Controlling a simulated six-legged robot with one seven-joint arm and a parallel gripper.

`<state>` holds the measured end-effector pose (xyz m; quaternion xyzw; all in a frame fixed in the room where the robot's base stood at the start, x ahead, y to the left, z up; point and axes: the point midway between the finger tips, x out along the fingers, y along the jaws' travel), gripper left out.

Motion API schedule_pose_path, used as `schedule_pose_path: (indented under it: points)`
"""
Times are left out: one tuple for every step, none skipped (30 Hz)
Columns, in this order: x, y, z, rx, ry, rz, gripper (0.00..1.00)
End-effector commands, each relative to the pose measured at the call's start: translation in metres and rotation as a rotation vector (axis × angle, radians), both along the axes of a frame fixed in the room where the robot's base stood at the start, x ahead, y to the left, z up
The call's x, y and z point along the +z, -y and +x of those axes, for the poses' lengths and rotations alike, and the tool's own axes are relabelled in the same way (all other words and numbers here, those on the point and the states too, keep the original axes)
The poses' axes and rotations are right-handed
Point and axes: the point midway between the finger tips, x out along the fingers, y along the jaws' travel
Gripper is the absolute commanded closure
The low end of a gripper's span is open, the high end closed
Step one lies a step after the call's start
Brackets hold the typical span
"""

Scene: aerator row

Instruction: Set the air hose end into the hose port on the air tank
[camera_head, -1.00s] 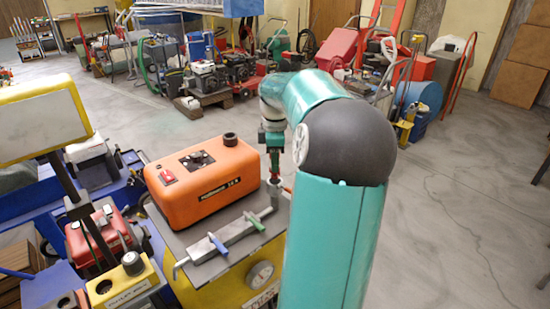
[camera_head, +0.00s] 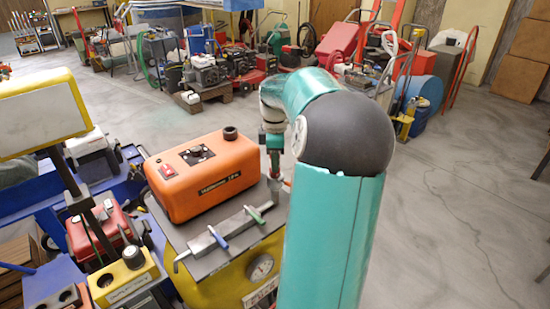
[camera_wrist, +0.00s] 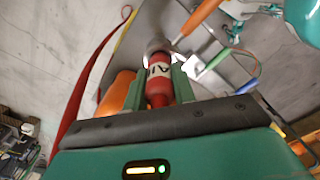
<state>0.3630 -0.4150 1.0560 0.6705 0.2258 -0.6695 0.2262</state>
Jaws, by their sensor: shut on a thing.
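My gripper (camera_wrist: 159,82) is shut on the red air hose end (camera_wrist: 158,92), which bears a white band with dark lettering. It also shows small in the head view (camera_head: 274,163), partly behind my arm. The hose end's far tip meets or overlaps a round grey fitting (camera_wrist: 157,48), likely the hose port; I cannot tell whether it is inside. The yellow air tank (camera_head: 232,282) has a grey top and a round gauge. In the head view the fitting (camera_head: 274,184) stands at the top's right edge, partly hidden.
An orange unit (camera_head: 200,178) sits on the tank top, with a grey bar (camera_head: 232,233) carrying blue and green handles in front. A red strap-like hose (camera_wrist: 92,70) curves along the left of the wrist view.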

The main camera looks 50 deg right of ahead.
Motion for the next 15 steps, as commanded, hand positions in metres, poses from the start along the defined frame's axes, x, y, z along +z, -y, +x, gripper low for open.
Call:
schedule_pose_path:
  points:
    - [-0.001,0.000,0.000,0.000,-0.001,0.001,0.98]
    - [-0.002,0.000,0.000,0.000,-0.001,0.001,0.98]
    - [-0.003,0.000,0.000,0.000,-0.001,0.001,0.98]
    - [-0.004,0.000,0.000,0.000,-0.001,0.001,0.98]
    - [-0.004,0.000,0.000,0.000,-0.001,0.001,0.98]
    - [-0.005,0.000,0.000,0.000,-0.001,0.001,0.98]
    - [-0.006,0.000,0.000,0.000,-0.001,0.001,0.98]
    - [-0.007,0.000,0.000,0.000,-0.001,0.001,0.98]
    - [-0.008,0.000,0.000,0.000,-0.001,0.001,0.98]
    - [-0.008,0.000,0.000,0.000,-0.001,0.001,0.98]
    - [-0.009,0.000,0.000,0.000,-0.001,0.001,0.98]
    - [-0.010,0.000,0.000,0.000,0.000,0.000,0.98]
    - [-0.010,0.000,0.000,0.000,0.000,0.000,0.98]
    - [-0.011,0.000,0.000,0.000,0.000,0.000,0.98]
    - [-0.012,0.000,0.000,0.000,0.000,0.000,0.98]
